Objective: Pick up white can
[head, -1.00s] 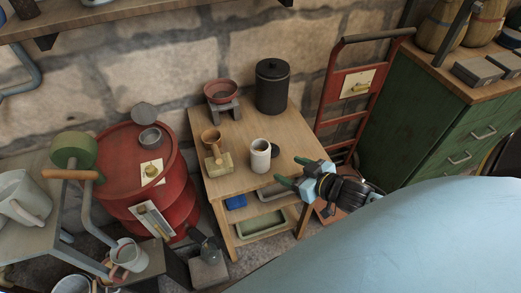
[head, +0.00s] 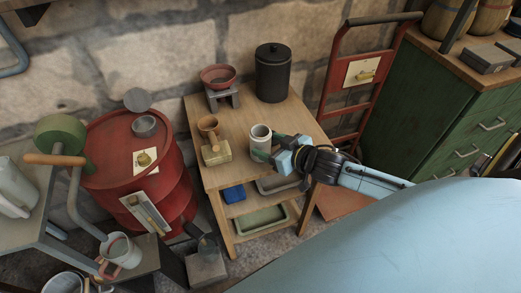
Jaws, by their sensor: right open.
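The white can (head: 260,134) stands upright on the small wooden table, near its middle; its open top shows a dark inside. My right gripper (head: 267,147) reaches in from the right at the can. Its jaws are open, with one teal finger across the can's lower front and the other by its right side. The can appears to be between the fingers, but I cannot tell whether they touch it. Part of the can's lower body is hidden by the gripper. My left gripper is not in view.
On the wooden table (head: 196,112) are a tall black canister (head: 272,75), a red bowl on a grey stand (head: 218,76) and a brass-coloured cup piece (head: 215,153). A red drum (head: 120,165) stands left. A red hand truck (head: 335,95) leans behind right.

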